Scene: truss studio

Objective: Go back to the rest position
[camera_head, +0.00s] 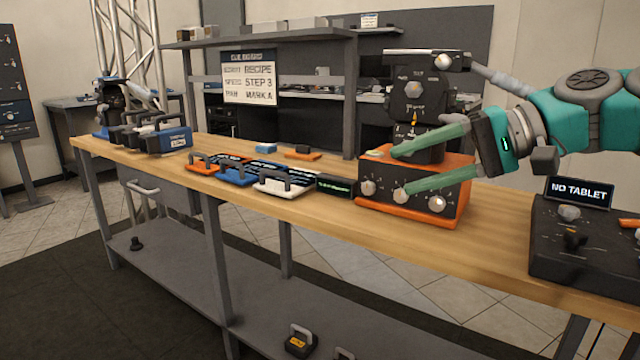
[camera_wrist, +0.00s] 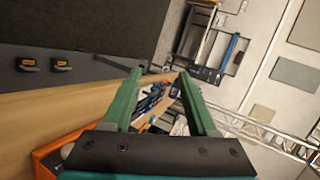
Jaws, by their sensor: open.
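My gripper (camera_head: 398,173) is open, with its two green fingers spread apart and pointing left in the head view. It is in front of the orange and black device with white knobs (camera_head: 415,192), on the right half of the workbench. One finger overlaps the device's top edge and the other its front panel; I cannot tell whether they touch it. In the wrist view the fingers (camera_wrist: 159,76) are apart with nothing held between them. My teal arm reaches in from the right.
The wooden workbench (camera_head: 490,232) carries several handled modules (camera_head: 283,183) left of the device. A dark console (camera_head: 582,240) with a "NO TABLET" screen (camera_head: 579,192) stands at the right end. A shelf (camera_head: 265,40) rises behind. Bare wood lies between device and console.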

